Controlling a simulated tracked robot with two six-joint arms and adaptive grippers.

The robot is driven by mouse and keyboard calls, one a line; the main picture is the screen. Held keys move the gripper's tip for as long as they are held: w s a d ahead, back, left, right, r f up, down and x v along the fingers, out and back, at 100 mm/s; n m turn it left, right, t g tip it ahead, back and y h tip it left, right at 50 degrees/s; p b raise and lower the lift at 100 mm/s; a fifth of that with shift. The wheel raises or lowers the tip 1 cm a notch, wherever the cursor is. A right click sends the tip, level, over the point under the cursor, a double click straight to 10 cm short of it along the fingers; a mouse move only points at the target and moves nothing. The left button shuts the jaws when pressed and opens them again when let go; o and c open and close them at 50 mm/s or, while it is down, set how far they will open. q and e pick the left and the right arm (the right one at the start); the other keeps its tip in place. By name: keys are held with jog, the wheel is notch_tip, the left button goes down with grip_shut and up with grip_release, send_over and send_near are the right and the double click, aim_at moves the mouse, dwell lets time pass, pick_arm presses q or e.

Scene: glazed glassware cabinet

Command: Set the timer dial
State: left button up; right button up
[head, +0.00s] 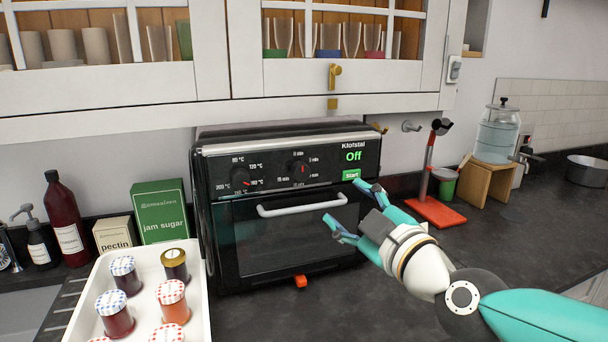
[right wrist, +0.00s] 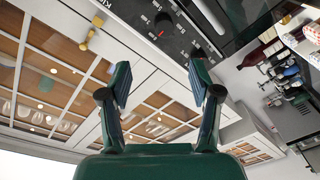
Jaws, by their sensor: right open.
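The black oven (head: 300,210) stands against the wall under the cabinet. Its timer dial (head: 298,168) is a round black knob with a red mark, ringed by small minute labels. The temperature dial (head: 238,182) sits to its left. The display (head: 353,156) reads "Off" above a green Start button (head: 351,175). My right gripper (head: 343,201) is open and empty in front of the oven's right side, lower right of the timer dial and apart from it. In the right wrist view a dial (right wrist: 163,22) shows beyond the open fingers (right wrist: 160,80). My left gripper is not in view.
The oven door handle (head: 302,205) juts out below the dials. A white tray of jam jars (head: 85,300) is at the front left. A red stand (head: 432,208) and wooden stool (head: 486,184) are to the right. The cabinet (head: 340,80) hangs above.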

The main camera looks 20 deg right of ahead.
aim_at(303, 174)
jog(key=w+a, duration=0.1)
jog(key=w, duration=0.9)
jog(key=w+a, duration=0.1)
jog(key=w, duration=0.4)
jog(key=shift+w+a+f, duration=0.1)
jog(key=shift+w+a, duration=0.05)
jog(key=shift+a, duration=0.15)
jog(key=c, duration=1)
jog(key=shift+d, duration=0.3)
jog(key=shift+c, duration=0.7)
jog(key=shift+a, duration=0.3)
